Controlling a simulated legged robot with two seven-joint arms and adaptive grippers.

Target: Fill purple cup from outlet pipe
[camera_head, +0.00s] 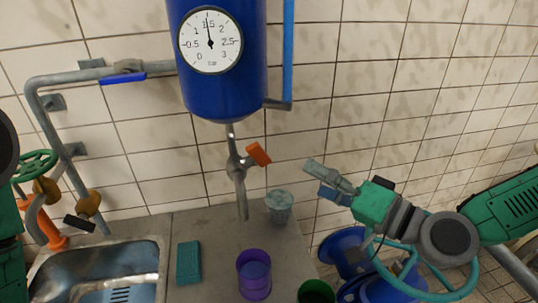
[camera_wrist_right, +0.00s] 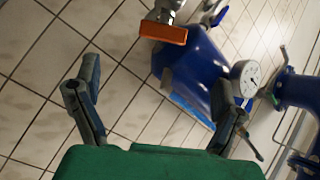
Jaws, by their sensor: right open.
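The purple cup (camera_head: 254,282) stands upright on the grey counter near the front, in the head view. A bluish surface shows inside it; I cannot tell if that is liquid. The outlet pipe (camera_head: 241,200) hangs down under the blue tank (camera_head: 220,95), behind the cup in the picture. Its valve has an orange handle (camera_head: 259,154), also seen in the wrist view (camera_wrist_right: 164,32). My right gripper (camera_head: 325,181) is open and empty, to the right of the outlet pipe and apart from it. Its spread fingers also show in the wrist view (camera_wrist_right: 157,85). My left gripper is out of view.
A grey-green cup (camera_head: 279,206) stands at the back of the counter, near the outlet pipe. A teal sponge (camera_head: 189,262) lies between the purple cup and the metal sink (camera_head: 100,272). A green cup (camera_head: 316,292) is at the bottom. A gauge (camera_head: 210,40) is on the tank.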

